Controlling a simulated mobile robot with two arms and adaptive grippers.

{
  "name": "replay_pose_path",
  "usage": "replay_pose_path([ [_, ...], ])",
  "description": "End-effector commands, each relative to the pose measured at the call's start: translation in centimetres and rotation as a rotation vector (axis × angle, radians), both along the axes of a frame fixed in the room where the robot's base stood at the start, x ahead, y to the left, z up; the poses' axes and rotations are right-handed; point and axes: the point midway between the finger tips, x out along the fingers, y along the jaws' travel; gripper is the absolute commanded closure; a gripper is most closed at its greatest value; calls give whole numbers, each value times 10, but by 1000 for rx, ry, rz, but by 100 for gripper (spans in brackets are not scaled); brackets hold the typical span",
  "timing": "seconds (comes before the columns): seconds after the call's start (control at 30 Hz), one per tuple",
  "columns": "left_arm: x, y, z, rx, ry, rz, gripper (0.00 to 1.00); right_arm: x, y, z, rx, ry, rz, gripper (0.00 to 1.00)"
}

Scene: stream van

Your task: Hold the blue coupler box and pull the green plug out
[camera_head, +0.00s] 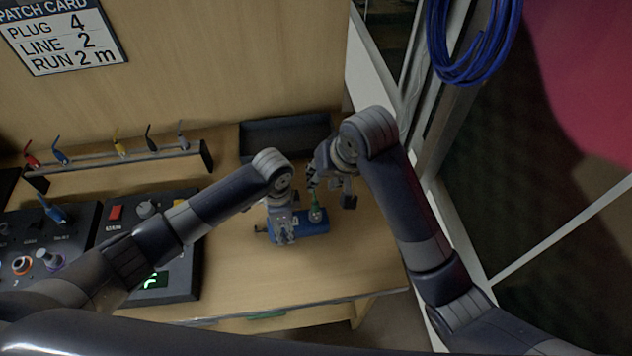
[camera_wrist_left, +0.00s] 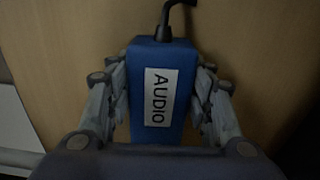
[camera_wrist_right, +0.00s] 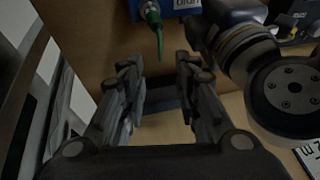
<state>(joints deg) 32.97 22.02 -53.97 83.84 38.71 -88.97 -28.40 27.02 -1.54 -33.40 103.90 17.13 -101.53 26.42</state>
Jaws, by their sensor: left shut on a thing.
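The blue coupler box (camera_head: 312,224) lies on the wooden desk. In the left wrist view the box (camera_wrist_left: 139,90) bears an AUDIO label, and a black cable leaves its far end. My left gripper (camera_head: 284,235) is shut on the box, one finger on each side. The green plug (camera_head: 315,213) is at the right end of the box and appears seated in it. In the right wrist view the plug (camera_wrist_right: 153,17) and its thin green tail show at the top. My right gripper (camera_wrist_right: 158,72) is open and empty, with the plug beyond its fingertips.
A dark open tray (camera_head: 285,135) stands behind the box. A rack (camera_head: 130,160) with several coloured plugs is at the back left. Control panels (camera_head: 150,245) fill the left of the desk. Blue cable coils (camera_head: 470,45) hang at the upper right. Bare desk lies in front of the box.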

Motion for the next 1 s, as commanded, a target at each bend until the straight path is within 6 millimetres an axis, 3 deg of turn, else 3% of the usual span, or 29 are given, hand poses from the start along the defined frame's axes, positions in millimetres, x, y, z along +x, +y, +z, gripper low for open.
replay_pose_path([
  [0.2, 0, 0, 0, 1, -1, 1, 84, 13, 12, -41, -2, 5, 0, 70],
  [0.5, 0, 0, 0, 1, -1, 1, 84, 27, 25, -79, 0, 2, 2, 70],
  [0.93, 0, 0, 0, 1, -1, 1, 84, 30, 27, -87, 1, 0, 2, 70],
  [1.0, 0, 0, 0, 1, -1, 1, 84, 30, 27, -87, 1, 0, 1, 86],
])
